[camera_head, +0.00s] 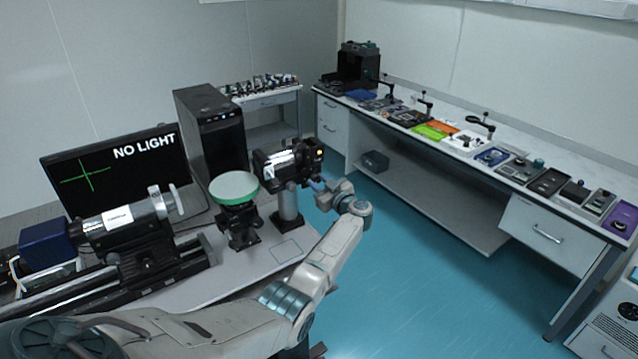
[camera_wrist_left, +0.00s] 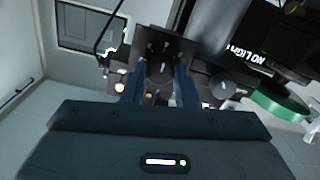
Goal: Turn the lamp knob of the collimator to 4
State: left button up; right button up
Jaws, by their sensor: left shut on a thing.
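The black collimator (camera_head: 272,170) with a white label stands on a grey post at the near bench's right end. My left arm reaches up from the bottom of the head view, and my left gripper (camera_head: 318,184) is at the collimator's right side. In the left wrist view, the two fingers of my left gripper (camera_wrist_left: 158,88) point at the collimator's dark back plate (camera_wrist_left: 165,45). They are shut on a small part between them, apparently the lamp knob; its dial and numbers cannot be read. My right gripper is not in view.
A monitor (camera_head: 95,195) shows "NO LIGHT" and a green cross. A green-rimmed round plate (camera_head: 234,187) stands left of the collimator, and a white-barrelled instrument (camera_head: 115,220) lies further left. A long side bench (camera_head: 460,145) holds several parts. The blue floor is clear.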

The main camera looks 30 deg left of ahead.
pick_arm(q)
jog(key=shift+f, duration=0.1)
dwell(0.3)
jog(key=o, duration=1)
jog(key=b+v, duration=0.3)
jog(key=v, duration=0.7)
jog(key=shift+s+d, duration=0.15)
jog(key=shift+d, duration=0.2)
